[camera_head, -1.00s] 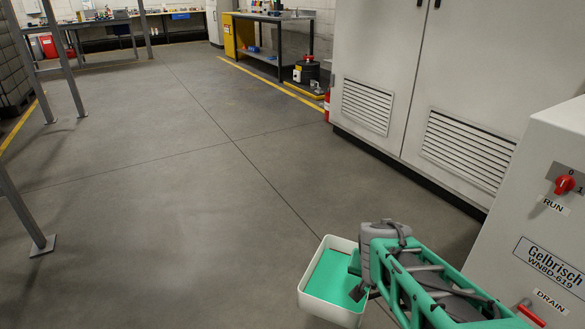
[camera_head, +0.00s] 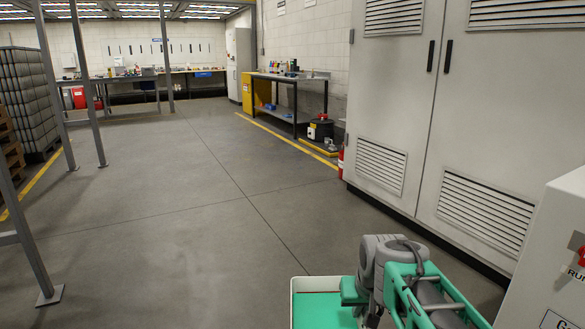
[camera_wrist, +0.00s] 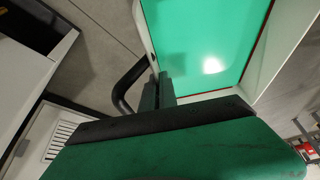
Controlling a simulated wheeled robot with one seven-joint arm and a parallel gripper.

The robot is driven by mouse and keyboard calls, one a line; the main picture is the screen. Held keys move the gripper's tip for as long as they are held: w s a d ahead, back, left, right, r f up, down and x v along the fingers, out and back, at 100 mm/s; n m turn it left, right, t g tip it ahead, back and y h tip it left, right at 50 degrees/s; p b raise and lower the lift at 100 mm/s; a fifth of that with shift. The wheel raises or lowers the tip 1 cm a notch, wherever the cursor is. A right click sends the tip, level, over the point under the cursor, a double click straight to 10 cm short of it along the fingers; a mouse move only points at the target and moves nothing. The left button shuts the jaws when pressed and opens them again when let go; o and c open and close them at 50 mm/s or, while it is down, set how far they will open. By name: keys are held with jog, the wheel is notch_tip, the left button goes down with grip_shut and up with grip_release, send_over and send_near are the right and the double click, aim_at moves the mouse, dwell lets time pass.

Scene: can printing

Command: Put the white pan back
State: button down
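The white pan (camera_head: 318,284) is at the bottom of the head view, cut off by the frame's lower edge. It holds bright green liquid (camera_head: 325,317), and a thin red line shows along its inside edge. In the wrist view, the pan's white wall (camera_wrist: 286,45) and its dark bent handle (camera_wrist: 126,88) show just beyond my gripper (camera_wrist: 158,92). My gripper's dark fingers are together on the handle side of the pan and hold it up above the floor. The exact grip on the handle is partly hidden.
A grey-white machine (camera_head: 558,235) stands close on the right, with a tall vented cabinet (camera_head: 400,95) behind it. Grey metal posts (camera_head: 88,90) stand on the left. Workbenches (camera_head: 292,83) line the back. The open floor (camera_head: 150,240) ahead is clear.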

jog(key=w+r+p+v, duration=0.1)
jog(key=w+p+v, duration=0.1)
jog(key=p+v, duration=1.4)
jog(key=w+p+v, duration=0.2)
jog(key=p+v, duration=1.5)
jog(key=shift+w+r+p, duration=0.2)
jog(key=shift+r+p, duration=0.1)
jog(key=shift+r, duration=0.3)
jog(key=shift+w, duration=0.1)
